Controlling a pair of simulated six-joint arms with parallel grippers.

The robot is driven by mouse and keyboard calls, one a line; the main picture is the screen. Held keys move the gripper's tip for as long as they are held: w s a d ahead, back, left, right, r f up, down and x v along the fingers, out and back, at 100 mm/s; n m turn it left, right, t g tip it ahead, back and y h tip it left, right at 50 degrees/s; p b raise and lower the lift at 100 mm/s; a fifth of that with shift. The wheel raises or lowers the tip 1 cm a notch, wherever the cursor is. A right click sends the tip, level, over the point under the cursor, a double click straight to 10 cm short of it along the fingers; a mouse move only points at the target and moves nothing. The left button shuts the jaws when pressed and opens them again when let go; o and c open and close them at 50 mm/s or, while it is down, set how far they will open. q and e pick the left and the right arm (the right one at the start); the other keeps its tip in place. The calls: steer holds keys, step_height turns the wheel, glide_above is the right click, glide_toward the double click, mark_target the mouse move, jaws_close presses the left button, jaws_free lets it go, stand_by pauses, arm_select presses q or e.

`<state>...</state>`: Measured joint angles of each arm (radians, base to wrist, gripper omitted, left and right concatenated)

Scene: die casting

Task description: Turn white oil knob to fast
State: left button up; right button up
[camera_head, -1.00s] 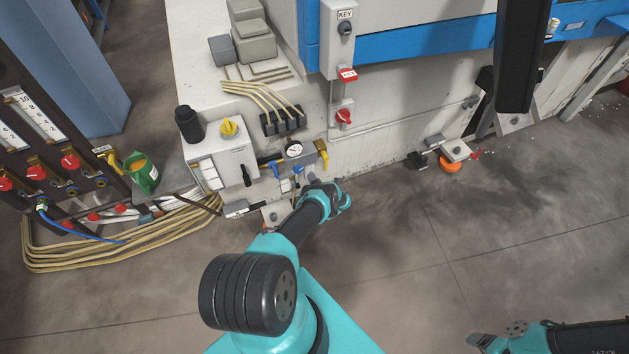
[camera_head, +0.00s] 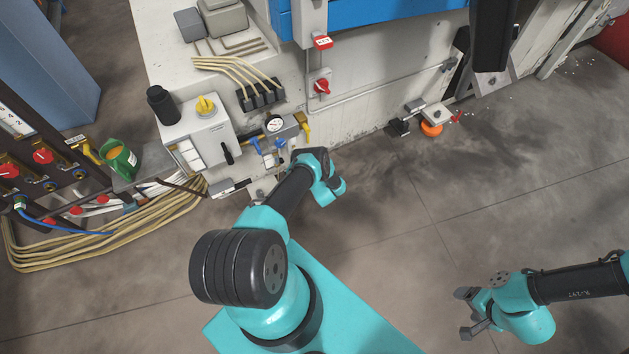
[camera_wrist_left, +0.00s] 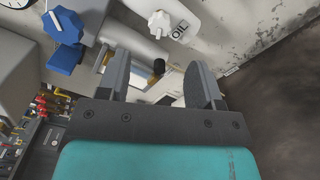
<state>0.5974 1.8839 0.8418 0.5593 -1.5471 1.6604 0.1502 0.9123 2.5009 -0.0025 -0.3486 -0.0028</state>
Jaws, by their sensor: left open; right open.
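In the left wrist view a white star-shaped knob (camera_wrist_left: 159,23) sits on a pale cylindrical body. I cannot read which setting either one is at. My left gripper (camera_wrist_left: 158,80) is open, its two dark fingers apart and empty, with the white knobs beyond the fingertips. In the head view its fingers are hidden behind my own wrist, close to the valve group at the machine's base. My right gripper (camera_head: 466,313) is open and empty over the floor at the lower right.
A blue knob (camera_wrist_left: 63,26) is left of the white knobs. The head view shows a pressure gauge (camera_head: 274,124), a yellow handle (camera_head: 304,127) and a grey box with a yellow switch (camera_head: 206,105). Hoses (camera_head: 120,238) lie at left.

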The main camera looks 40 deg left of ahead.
arm_select(q)
steer(key=v, duration=0.9)
steer(key=w+d+r+m+t+h, duration=0.2)
steer(key=w+d+r+m+h, duration=0.5)
steer(key=d+r+m+h, duration=0.75)
steer(key=s+d+r+m+g+h, duration=0.3)
steer(key=s+d+r+m, duration=0.2)
steer(key=s+r+m, duration=0.3)
steer(key=s+d+r+m+g+h, duration=0.3)
steer(key=s+r+m, duration=0.5)
steer(key=s+m, duration=0.4)
steer(key=shift+s+d+m+g, duration=0.35)
steer(key=shift+s+d+g, duration=0.5)
steer(key=shift+d, duration=0.15)
